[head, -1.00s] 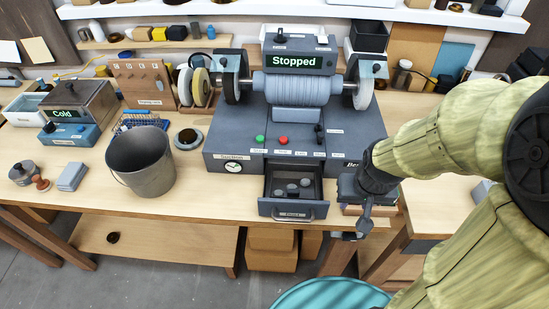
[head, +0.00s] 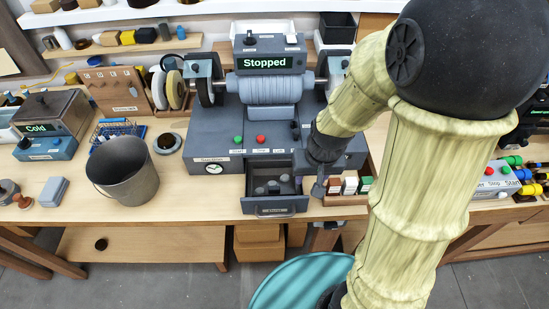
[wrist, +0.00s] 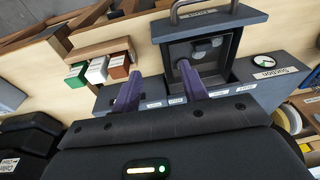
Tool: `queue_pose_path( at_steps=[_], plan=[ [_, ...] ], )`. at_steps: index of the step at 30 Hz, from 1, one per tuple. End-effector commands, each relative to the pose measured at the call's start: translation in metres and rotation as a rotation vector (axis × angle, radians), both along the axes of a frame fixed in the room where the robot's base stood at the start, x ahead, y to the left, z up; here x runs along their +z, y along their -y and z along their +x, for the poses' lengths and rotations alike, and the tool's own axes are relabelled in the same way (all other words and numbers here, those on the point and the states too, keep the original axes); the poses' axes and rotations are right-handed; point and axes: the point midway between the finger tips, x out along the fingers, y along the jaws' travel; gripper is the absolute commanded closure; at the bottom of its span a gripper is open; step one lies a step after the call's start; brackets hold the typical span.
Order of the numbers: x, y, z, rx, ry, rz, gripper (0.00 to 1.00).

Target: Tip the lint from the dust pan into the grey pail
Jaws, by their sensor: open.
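The dust pan (head: 275,207) appears to be the grey drawer-like tray pulled out from the front of the grinding machine. Several grey clumps, apparently the lint (head: 273,187), lie inside it. In the wrist view, the pan's front and handle (wrist: 205,20) are at the top, with clumps (wrist: 200,50) inside. The grey pail (head: 122,175) stands upright on the bench, left of the pan; its inside bottom is hidden. My gripper (head: 318,188) is just right of the pan. In the wrist view, my gripper (wrist: 160,82) has its purple fingers apart with nothing seen between them.
The grinding machine (head: 225,130) reads "Stopped". Small red, white and green blocks sit in a wooden tray (head: 345,200) right of my gripper. A grey box (head: 53,191) and a stamp lie left of the pail. A teal round top (head: 300,285) is below the bench edge.

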Motion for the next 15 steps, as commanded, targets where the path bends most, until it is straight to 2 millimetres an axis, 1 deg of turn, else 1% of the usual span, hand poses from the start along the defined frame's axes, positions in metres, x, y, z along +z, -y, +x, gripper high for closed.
queue_pose_path(
  at_steps=[1,4,10,15],
  plan=[
    [0.015,-0.009,0.007,0.004,-0.023,0.008,0.56],
    [0.018,-0.025,0.019,0.000,-0.053,0.021,0.56],
    [0.015,-0.054,0.036,-0.010,-0.108,0.019,0.56],
    [0.006,-0.074,0.042,-0.019,-0.150,-0.009,0.56]
  ],
)
